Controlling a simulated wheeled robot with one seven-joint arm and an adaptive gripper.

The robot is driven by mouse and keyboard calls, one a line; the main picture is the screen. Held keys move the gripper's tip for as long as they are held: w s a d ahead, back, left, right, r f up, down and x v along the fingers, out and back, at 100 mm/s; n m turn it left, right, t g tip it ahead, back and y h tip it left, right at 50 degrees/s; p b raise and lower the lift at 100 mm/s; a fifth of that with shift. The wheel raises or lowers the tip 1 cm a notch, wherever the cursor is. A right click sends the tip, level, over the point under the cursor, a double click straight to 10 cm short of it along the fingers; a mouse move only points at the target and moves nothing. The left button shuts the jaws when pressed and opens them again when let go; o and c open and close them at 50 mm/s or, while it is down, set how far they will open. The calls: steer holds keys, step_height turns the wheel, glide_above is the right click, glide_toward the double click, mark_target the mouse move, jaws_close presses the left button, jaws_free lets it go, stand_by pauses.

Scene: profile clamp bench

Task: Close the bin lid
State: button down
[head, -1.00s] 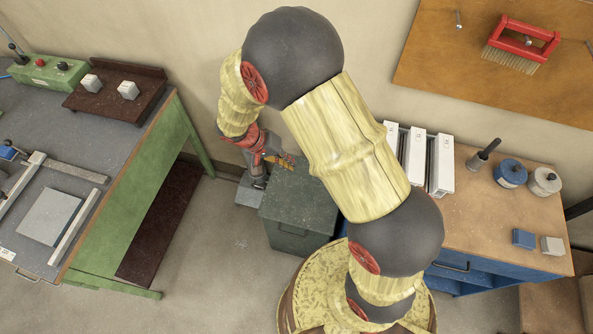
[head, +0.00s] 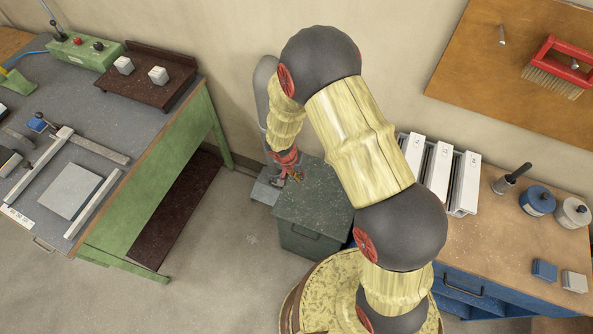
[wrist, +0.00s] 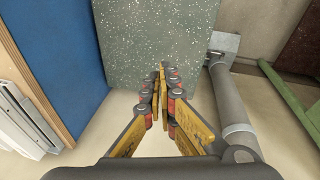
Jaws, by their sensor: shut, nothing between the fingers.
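The bin is a dark green box (head: 301,240) on the floor between the two benches. Its speckled green lid (head: 320,198) looks flat across the top, with no gap visible from above. The lid also shows in the wrist view (wrist: 155,40), in front of the fingertips. My gripper (head: 296,177) is at the lid's left rear edge and partly hidden by my arm. In the wrist view my gripper (wrist: 160,72) has its fingertips together with nothing between them. I cannot tell whether they touch the lid.
A grey post (wrist: 232,112) stands close beside the bin. The green bench (head: 150,225) is on the left, and the blue wood-topped cabinet (head: 470,295) with white box files (head: 437,168) is close on the right. The wall is just behind. Floor is free at the front left.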

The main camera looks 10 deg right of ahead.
steer(key=shift+s+a+f, duration=0.15)
steer(key=shift+s+f, duration=0.4)
steer(key=shift+f, duration=0.25)
steer(key=shift+s+a+f, duration=0.15)
steer(key=shift+s+f, duration=0.4)
steer(key=shift+f, duration=0.2)
steer(key=shift+f+b, duration=0.1)
steer(key=shift+b, duration=0.2)
